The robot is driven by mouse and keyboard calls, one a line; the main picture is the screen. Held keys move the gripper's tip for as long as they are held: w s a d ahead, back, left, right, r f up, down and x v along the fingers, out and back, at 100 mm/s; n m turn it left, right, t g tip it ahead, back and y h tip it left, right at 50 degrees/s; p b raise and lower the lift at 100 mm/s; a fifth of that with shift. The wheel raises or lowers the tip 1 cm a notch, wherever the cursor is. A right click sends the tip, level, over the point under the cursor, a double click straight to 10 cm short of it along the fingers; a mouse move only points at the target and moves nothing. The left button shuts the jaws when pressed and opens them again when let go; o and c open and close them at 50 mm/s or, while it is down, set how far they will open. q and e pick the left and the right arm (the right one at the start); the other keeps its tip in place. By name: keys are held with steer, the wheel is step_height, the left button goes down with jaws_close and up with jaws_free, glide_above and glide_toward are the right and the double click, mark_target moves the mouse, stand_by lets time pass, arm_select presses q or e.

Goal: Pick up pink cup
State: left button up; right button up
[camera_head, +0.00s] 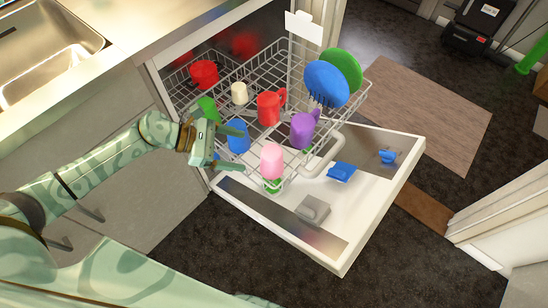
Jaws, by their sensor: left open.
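The pink cup (271,161) stands at the front corner of the white wire dishwasher rack (345,101). My left gripper (240,148) comes in from the left with its two fingers spread apart and nothing between them. Its fingertips are just left of the pink cup, with a small gap that I cannot judge exactly. A blue cup (238,139) is in the rack between or behind the fingers in the picture. A green thing (273,185) shows just under the pink cup. My right gripper is not in view.
Red (269,108), purple (303,130) and cream (239,93) cups share the rack. A blue plate (326,83) and a green plate (345,68) stand at its right. The open dishwasher door (370,205) lies below; a sink (40,50) is at upper left.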

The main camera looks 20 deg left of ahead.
mark_target(272, 156)
arm_select(q)
steer(key=b+x, duration=0.1)
steer(key=x, duration=0.4)
steer(key=shift+w+d+f, duration=0.1)
steer(key=shift+d+f, duration=0.1)
steer(key=b+x, duration=0.2)
steer(key=x, duration=0.2)
steer(key=shift+w+d+f, duration=0.2)
steer(key=shift+d, duration=0.05)
steer(key=shift+w+d, duration=0.1)
steer(key=shift+d, duration=0.1)
steer(key=c, duration=1.1)
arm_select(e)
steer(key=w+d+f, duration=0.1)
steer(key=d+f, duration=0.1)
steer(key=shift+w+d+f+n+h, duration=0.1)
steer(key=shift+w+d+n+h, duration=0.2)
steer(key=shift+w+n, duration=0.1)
